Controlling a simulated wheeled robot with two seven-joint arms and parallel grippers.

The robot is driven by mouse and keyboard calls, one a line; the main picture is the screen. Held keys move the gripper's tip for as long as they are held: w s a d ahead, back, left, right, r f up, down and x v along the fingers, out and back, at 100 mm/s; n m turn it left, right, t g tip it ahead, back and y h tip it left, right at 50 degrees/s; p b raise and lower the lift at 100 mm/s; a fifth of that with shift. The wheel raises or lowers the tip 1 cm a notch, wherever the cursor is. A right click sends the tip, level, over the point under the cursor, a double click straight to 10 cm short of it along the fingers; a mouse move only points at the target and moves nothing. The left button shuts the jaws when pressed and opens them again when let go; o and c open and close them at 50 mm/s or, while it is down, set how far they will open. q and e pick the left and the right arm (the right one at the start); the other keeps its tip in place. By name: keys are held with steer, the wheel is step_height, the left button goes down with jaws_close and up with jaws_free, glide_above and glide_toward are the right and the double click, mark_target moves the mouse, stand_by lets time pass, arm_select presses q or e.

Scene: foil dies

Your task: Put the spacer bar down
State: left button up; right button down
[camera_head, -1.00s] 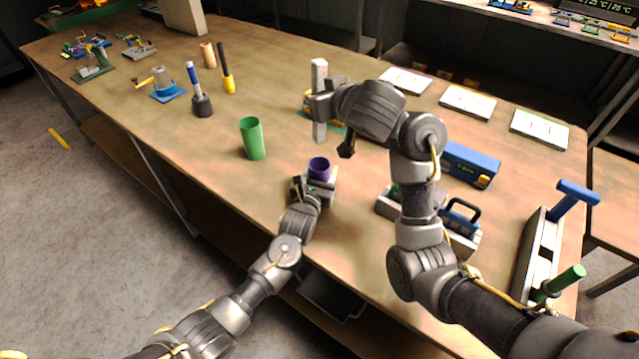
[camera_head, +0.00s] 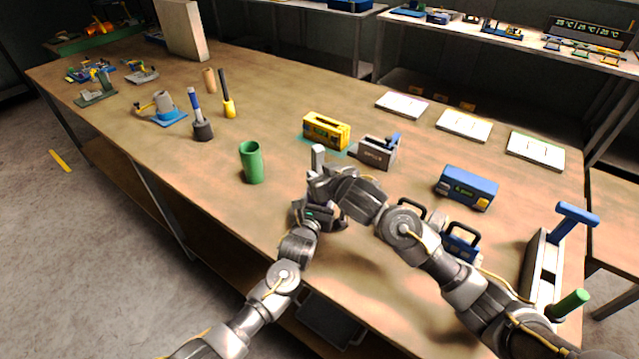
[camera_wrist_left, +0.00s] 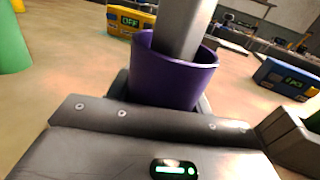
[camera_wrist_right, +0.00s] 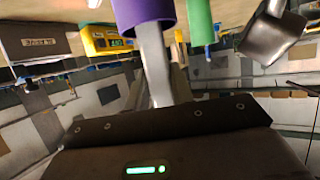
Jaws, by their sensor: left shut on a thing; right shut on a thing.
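The spacer bar, a plain grey upright bar (camera_head: 318,156), is clasped by my right gripper (camera_head: 318,182). In the left wrist view the bar (camera_wrist_left: 186,28) reaches down into the mouth of a purple cup (camera_wrist_left: 170,76). My left gripper (camera_head: 312,212) is shut on this cup at the table's front edge, below the right gripper. The right wrist view also shows the bar (camera_wrist_right: 155,65) meeting the purple cup (camera_wrist_right: 143,10). The bar's lower end is hidden inside the cup, and the head view hides the cup behind my grippers.
A green cup (camera_head: 251,163) stands left of my grippers. A yellow box (camera_head: 326,131) and a grey box with a blue lever (camera_head: 376,152) stand behind them. A blue counter box (camera_head: 467,188) is on the right. Bare table lies between the green cup and the yellow box.

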steer(key=shift+f, duration=1.65)
steer(key=shift+f, duration=0.2)
steer(key=c, duration=1.2)
jaws_free()
steer(key=shift+r, duration=0.1)
steer(key=shift+s+r, duration=0.1)
steer(key=v, duration=1.2)
steer(key=shift+d, duration=0.1)
